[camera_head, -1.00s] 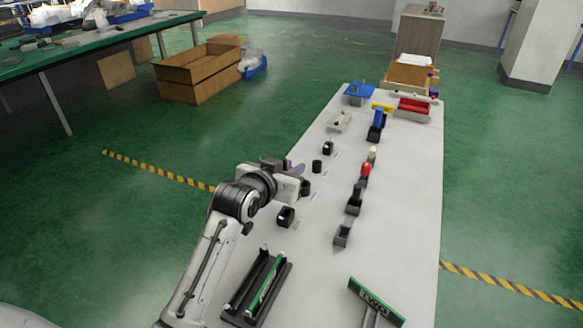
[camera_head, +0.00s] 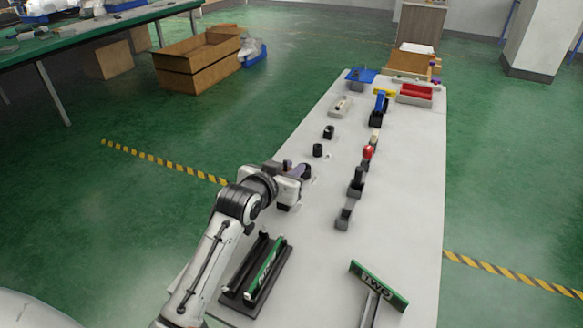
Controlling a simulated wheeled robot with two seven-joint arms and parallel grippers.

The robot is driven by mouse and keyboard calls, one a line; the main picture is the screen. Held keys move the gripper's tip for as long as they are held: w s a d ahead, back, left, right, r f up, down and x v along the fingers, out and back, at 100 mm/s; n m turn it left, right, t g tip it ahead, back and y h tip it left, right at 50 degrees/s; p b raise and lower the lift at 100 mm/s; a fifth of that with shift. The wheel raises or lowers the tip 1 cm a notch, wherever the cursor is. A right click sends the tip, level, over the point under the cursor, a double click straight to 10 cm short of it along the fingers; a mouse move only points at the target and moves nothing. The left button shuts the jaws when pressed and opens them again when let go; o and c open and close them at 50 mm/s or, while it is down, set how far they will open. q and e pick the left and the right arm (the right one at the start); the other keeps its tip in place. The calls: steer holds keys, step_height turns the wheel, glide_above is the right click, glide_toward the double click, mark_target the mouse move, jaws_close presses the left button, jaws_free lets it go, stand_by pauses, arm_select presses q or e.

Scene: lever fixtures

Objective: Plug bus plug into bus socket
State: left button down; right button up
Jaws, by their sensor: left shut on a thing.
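My left gripper (camera_head: 292,183) is low over the left side of the white table. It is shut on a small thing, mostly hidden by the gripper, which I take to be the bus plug. A black round part (camera_head: 306,171) shows right at the fingertips; I cannot tell whether it is held or stands on the table. Two more small black fixtures (camera_head: 318,151) (camera_head: 329,132) stand beyond it. Another dark block (camera_head: 288,207) shows partly under the gripper. I cannot tell which of these is the bus socket. My right gripper is out of view.
A black rack with a green strip (camera_head: 254,272) and a green sign (camera_head: 379,285) stand at the near end of the white table (camera_head: 397,200). A row of lever fixtures (camera_head: 357,181) runs along the middle. A red bin (camera_head: 416,93) stands at the far end. The right side is clear.

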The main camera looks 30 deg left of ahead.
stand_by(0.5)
arm_select(q)
steer(key=shift+p, duration=0.45)
stand_by(0.5)
steer(key=shift+p, duration=0.4)
steer(key=shift+p, duration=0.45)
steer(key=shift+f+b, duration=1.05)
steer(key=shift+f, duration=1.2)
steer(key=c, duration=1.5)
jaws_free()
steer(key=shift+c, duration=0.2)
steer(key=shift+s, duration=0.1)
